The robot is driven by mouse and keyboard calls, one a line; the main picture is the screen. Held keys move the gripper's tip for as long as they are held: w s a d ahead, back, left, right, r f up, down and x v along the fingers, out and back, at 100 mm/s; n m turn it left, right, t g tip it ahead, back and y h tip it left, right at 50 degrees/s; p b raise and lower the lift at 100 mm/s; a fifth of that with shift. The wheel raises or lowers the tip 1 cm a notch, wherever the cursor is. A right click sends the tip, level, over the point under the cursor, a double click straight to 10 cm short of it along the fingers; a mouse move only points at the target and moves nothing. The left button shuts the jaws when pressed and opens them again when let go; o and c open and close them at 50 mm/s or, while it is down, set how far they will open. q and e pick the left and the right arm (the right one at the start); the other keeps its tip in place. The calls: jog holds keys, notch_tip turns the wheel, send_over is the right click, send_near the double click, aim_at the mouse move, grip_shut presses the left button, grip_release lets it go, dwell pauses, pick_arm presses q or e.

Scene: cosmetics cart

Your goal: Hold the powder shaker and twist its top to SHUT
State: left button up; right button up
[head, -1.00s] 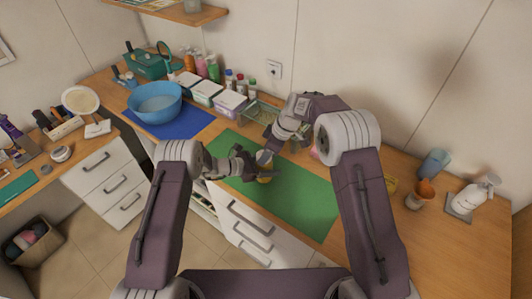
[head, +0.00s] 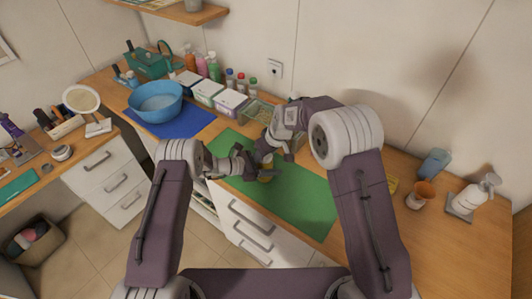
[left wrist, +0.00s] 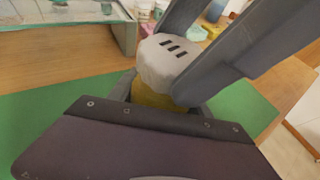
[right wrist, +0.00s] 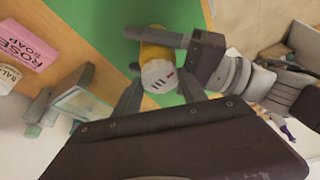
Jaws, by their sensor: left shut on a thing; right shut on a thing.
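The powder shaker has a yellow body and a pale top with three dark slots. It shows small in the head view (head: 266,178), and in the left wrist view (left wrist: 165,70) and right wrist view (right wrist: 158,74). My left gripper (head: 257,170) is shut around the yellow body, holding the shaker over the green mat (head: 300,199). My right gripper (right wrist: 160,93) is shut on the pale top, one finger on each side. Its fingers cross the left wrist view from the upper right. Part of the body is hidden by the fingers.
A blue bowl (head: 156,101) stands on a blue mat at the back left, beside boxes and bottles. In the right wrist view, a pink soap box (right wrist: 26,44) and a glass-sided tray (right wrist: 82,100) are near.

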dwell(0.3)
jog(key=o, duration=1.4)
